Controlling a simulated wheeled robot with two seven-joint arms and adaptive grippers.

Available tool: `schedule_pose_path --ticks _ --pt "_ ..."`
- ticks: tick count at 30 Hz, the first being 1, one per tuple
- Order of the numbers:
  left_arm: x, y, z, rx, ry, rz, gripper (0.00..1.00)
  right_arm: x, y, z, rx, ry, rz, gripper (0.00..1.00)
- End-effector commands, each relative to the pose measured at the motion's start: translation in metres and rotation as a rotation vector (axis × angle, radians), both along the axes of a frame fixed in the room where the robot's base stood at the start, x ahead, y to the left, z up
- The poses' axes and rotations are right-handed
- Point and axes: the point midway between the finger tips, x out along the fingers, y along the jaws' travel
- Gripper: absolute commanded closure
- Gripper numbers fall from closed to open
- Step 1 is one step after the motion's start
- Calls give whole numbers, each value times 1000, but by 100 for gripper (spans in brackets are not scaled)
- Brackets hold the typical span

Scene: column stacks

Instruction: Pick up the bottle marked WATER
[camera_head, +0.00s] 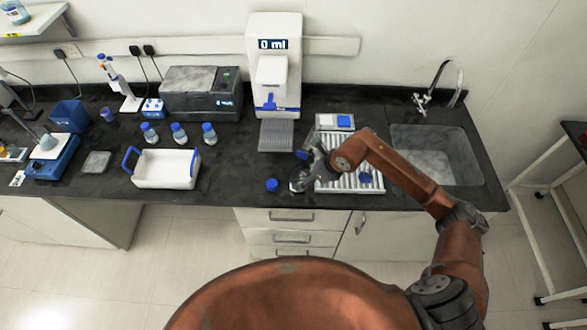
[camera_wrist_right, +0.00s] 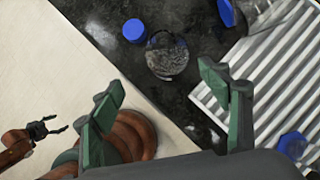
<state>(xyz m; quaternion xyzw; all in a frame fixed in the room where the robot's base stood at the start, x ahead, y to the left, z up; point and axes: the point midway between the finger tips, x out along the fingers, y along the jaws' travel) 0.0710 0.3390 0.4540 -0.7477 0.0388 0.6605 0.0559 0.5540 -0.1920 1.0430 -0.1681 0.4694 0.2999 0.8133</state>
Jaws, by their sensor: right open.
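No WATER marking is readable in either view. In the right wrist view, a clear round glass vessel (camera_wrist_right: 167,56), seen from above and apparently uncapped, stands on the black bench. A blue cap (camera_wrist_right: 134,30) lies beside it; the cap also shows in the head view (camera_head: 271,184). My right gripper (camera_head: 299,183) is open and empty at the bench's front edge, its fingers (camera_wrist_right: 165,112) apart with the vessel beyond them. Three blue-capped bottles (camera_head: 179,133) stand behind the white tray; their labels are too small to read. My left gripper (camera_wrist_right: 50,129) appears open and empty, away from the bench.
A ribbed white drain rack (camera_head: 335,184) lies right of my right gripper, with blue-capped items (camera_head: 365,178) on it. The sink (camera_head: 436,155) is further right. The white dispenser (camera_head: 273,65) stands behind. A blue-handled white tray (camera_head: 165,170) is left; bare bench lies between.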

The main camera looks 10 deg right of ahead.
Motion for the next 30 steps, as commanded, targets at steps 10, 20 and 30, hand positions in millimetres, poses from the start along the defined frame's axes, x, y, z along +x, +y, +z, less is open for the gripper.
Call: schedule_pose_path --ticks 10,20,30 --pt "-23 1 5 1 28 7 31 13 9 -23 -10 4 3 30" --pt "-41 2 19 2 49 11 31 36 21 -58 -9 5 0 30" --pt "-8 0 21 0 7 3 31 38 22 -66 -10 2 0 30"
